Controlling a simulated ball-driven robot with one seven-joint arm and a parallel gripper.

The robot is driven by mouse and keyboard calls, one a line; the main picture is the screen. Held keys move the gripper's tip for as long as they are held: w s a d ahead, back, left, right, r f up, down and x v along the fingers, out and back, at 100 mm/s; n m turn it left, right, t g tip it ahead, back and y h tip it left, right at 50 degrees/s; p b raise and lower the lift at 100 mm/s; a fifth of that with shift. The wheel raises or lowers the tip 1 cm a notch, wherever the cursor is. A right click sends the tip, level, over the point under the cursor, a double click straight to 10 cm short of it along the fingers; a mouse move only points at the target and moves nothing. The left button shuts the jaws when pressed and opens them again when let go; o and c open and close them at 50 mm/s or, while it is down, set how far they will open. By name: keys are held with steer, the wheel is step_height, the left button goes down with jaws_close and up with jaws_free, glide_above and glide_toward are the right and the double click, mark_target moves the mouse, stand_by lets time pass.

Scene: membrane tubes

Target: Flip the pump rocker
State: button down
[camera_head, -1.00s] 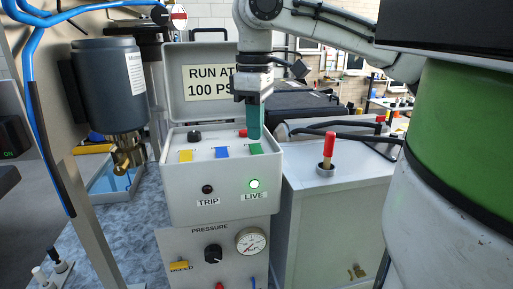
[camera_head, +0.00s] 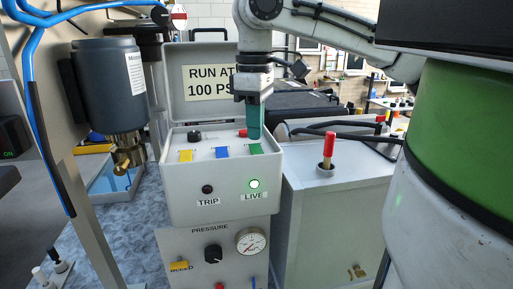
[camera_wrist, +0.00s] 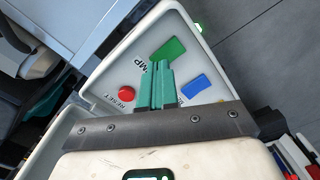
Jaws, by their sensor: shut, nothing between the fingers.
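The green rocker (camera_head: 255,148) sits at the right end of a row on the top panel of the grey control box (camera_head: 180,205). In the wrist view the green rocker (camera_wrist: 168,48) lies just beyond my fingertips, with a partly covered label ending in "MP" beside it. My gripper (camera_head: 254,138) has teal fingers, shut and empty, pointing down over the panel just behind the green rocker. The gripper (camera_wrist: 157,66) also shows in the wrist view. I cannot tell whether the fingertips touch the panel or rocker. The LIVE lamp (camera_head: 254,184) glows green; the TRIP lamp (camera_head: 207,189) is dark.
A blue rocker (camera_head: 222,151) and a yellow rocker (camera_head: 186,155) share the row. A red button (camera_wrist: 128,94) labelled RESET is close to my fingers. The open lid (camera_head: 200,65) stands behind the panel. A red-handled lever (camera_head: 329,145) rises from the cabinet at the right.

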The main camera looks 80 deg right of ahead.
mark_target(256, 145)
steer(key=shift+f+b, duration=0.5)
steer(key=shift+f, duration=0.45)
stand_by(0.6)
step_height(256, 145, up, 7)
steer(key=p, duration=0.7)
steer(key=shift+r, duration=0.1)
stand_by(0.7)
